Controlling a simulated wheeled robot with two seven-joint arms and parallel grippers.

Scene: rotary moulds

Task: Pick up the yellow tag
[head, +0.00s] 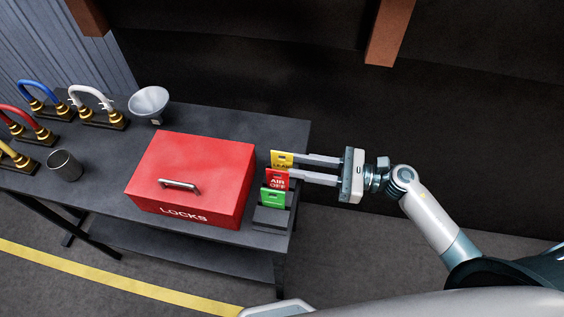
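The yellow tag (280,158) stands at the back of a dark tag rack (272,222) on the right end of the table. A red tag (277,178) reading "AIR OFF" and a green tag (273,197) stand in front of it. My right gripper (293,165) reaches in from the right with its two fingers apart. Its fingertips are at the right edges of the yellow and red tags. I cannot tell whether they touch either tag. My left gripper is not in view.
A red box (200,165) marked "LOCKS" stands just left of the rack. A grey funnel (149,101), a metal cup (65,165) and several coloured hoses on brass fittings stand further left on the dark table (225,118). Right of the table is open floor.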

